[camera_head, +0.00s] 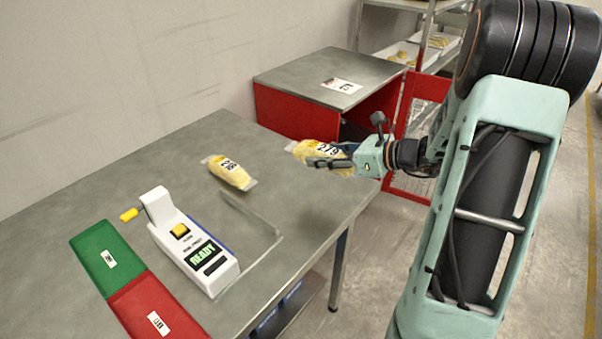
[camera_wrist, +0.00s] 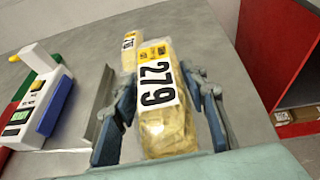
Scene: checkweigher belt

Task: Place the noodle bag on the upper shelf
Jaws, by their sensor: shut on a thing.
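A yellow noodle bag (camera_wrist: 164,122) with a white label reading 279 is held between the two fingers of my gripper (camera_wrist: 162,110). In the head view this bag (camera_head: 322,153) is in my gripper (camera_head: 325,162) above the right part of the table, near its edge. A second noodle bag (camera_head: 230,172) with a label lies on the grey table to the left; it also shows behind the held bag in the wrist view (camera_wrist: 130,50). Shelves (camera_head: 440,18) stand at the back right; only part of them is in view.
A white device (camera_head: 190,245) showing READY stands on the table (camera_head: 120,175) by a green pad (camera_head: 105,255) and a red pad (camera_head: 155,305). A red cabinet (camera_head: 330,72) with a grey top stands behind. White trays (camera_head: 405,54) with yellow bags sit on a shelf.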

